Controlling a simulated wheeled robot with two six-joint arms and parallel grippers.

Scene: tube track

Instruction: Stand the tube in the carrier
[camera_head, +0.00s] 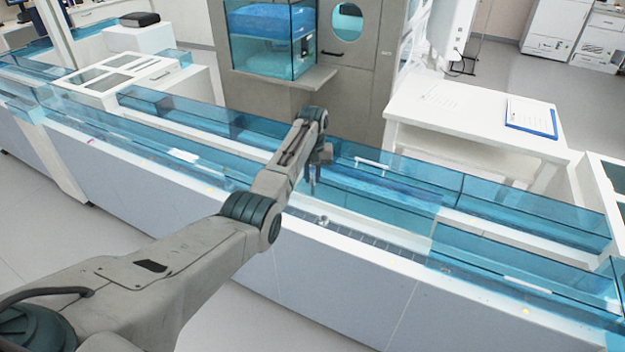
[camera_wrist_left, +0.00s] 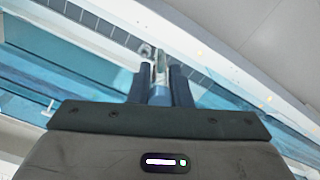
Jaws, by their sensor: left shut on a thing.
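My left gripper (camera_head: 312,188) points down over the blue-walled track in the head view. In the left wrist view its two dark fingers (camera_wrist_left: 162,82) are shut on the tube (camera_wrist_left: 159,92), a narrow bluish piece showing between them. The tube cannot be made out clearly in the head view. A small silvery round piece (camera_head: 323,220), which looks like the carrier, sits on the track lane, just below and right of the fingertips in the picture. I cannot tell whether tube and carrier touch. My right gripper is out of view.
The track's clear blue walls (camera_head: 480,245) run along both sides of the lane. A dark segmented strip (camera_head: 385,243) continues right of the small silvery piece. A white table (camera_head: 470,115) with a clipboard (camera_head: 531,117) stands behind, and a cabinet (camera_head: 355,85) stands at the back.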

